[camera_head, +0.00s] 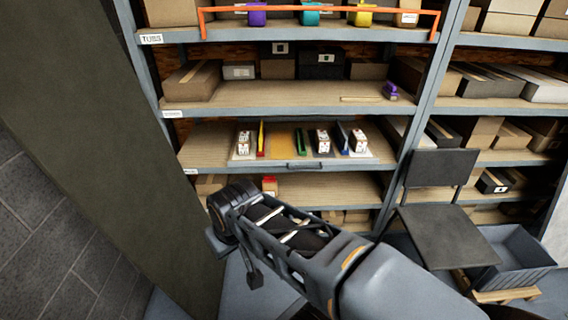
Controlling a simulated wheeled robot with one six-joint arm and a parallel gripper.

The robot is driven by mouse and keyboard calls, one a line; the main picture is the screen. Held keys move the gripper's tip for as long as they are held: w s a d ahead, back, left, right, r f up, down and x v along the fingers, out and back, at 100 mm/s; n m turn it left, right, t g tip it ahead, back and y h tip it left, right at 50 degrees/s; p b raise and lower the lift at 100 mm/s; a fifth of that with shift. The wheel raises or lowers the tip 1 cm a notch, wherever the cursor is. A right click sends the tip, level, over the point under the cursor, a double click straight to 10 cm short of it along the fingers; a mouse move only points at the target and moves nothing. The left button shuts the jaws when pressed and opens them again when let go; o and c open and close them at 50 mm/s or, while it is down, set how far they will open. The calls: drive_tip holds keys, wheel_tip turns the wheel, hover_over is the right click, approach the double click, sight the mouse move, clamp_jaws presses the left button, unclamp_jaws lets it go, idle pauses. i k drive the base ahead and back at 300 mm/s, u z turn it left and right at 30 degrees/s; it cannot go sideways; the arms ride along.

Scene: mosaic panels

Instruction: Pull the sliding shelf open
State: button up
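The sliding shelf (270,164) is a thin, light-coloured board at the middle level of the grey rack, with a dark handle (303,165) at the centre of its front edge. It carries several white boxes and coloured dividers. It seems to sit in or nearly in the rack; I cannot tell exactly how far out it is. My arm reaches from the lower right up to the left, its far joint below and left of the shelf. I cannot make out my gripper's fingertips, but no part of my arm touches the handle.
An orange rail (320,37) runs along the top shelf. A dark chair-like seat (446,233) and a grey-blue crate (517,262) stand at the right, in front of the rack. A dark panel (110,130) closes off the left. Boxes fill the other shelves.

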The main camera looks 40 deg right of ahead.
sight(288, 140)
drive_tip(key=z, duration=0.3)
drive_tip(key=i, duration=0.8)
drive_tip(key=z, duration=0.85)
drive_tip(key=i, duration=0.35)
drive_tip(key=z, duration=0.35)
